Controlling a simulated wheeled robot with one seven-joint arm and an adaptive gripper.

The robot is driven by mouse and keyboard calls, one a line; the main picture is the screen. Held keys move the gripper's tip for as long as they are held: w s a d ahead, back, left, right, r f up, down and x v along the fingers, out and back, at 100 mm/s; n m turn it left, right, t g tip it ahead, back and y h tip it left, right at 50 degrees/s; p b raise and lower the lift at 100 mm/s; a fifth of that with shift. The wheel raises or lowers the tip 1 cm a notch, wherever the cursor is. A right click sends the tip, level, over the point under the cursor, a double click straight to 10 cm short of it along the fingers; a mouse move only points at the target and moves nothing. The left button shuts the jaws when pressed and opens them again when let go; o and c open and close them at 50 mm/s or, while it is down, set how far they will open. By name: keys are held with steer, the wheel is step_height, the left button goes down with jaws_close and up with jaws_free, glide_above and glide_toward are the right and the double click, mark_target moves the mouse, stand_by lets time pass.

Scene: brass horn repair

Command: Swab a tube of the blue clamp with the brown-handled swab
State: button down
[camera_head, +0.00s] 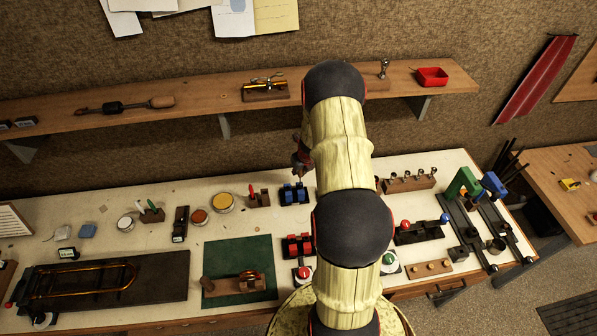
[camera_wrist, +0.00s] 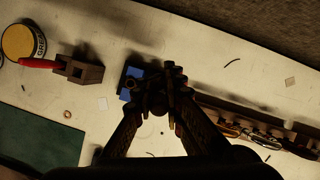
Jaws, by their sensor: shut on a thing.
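The blue clamp (camera_head: 294,193) stands on the white bench top, just left of my arm. In the wrist view the blue clamp (camera_wrist: 132,82) is partly covered by my gripper (camera_wrist: 163,98). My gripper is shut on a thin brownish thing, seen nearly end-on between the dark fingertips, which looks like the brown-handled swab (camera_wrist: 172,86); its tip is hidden. In the head view my gripper (camera_head: 302,162) shows only partly beside my arm, above and behind the clamp. I cannot tell whether the swab touches a tube.
A brown block (camera_head: 261,198) with a red-handled tool stands left of the blue clamp. A red clamp (camera_head: 298,246) stands in front of it. A wooden rack (camera_head: 408,183) with several metal pieces is to the right. A shelf (camera_head: 200,108) runs along the wall behind.

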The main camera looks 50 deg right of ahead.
steer(key=shift+r, duration=0.15)
step_height(320, 180, up, 4)
steer(key=p, duration=0.4)
stand_by(0.3)
steer(key=shift+f, duration=0.35)
steer(key=shift+f+b, duration=1.7)
steer(key=shift+f, duration=0.15)
steer(key=shift+r, duration=0.1)
steer(key=shift+r+p, duration=2)
steer(key=shift+p, duration=0.1)
